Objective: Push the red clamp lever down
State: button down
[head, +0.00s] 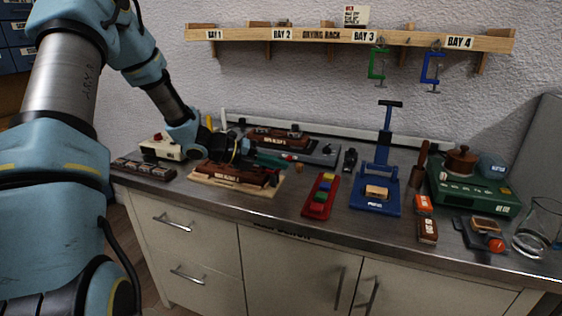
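I cannot make out a red clamp lever for certain. A small red spot (289,157) shows at the right end of a dark green tool-like thing, just right of my gripper; it is too small to identify. My gripper (246,153) is low over the left part of the bench, above or just behind a red-brown wooden piece (235,177) on a pale wooden base (208,182). The gripper is dark and small here, and its fingers blend with the things behind it. I cannot tell whether it touches anything.
A red tray (309,212) with coloured blocks and a blue press (364,207) with a raised handle stand mid-bench. A green box (470,196), a glass (538,228) and small items crowd the right. A cream device (160,148) stands left. A wooden shelf (400,38) hangs above.

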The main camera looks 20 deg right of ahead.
jog(key=shift+r, duration=0.1)
jog(key=shift+r+p, duration=0.75)
jog(key=shift+p, duration=0.25)
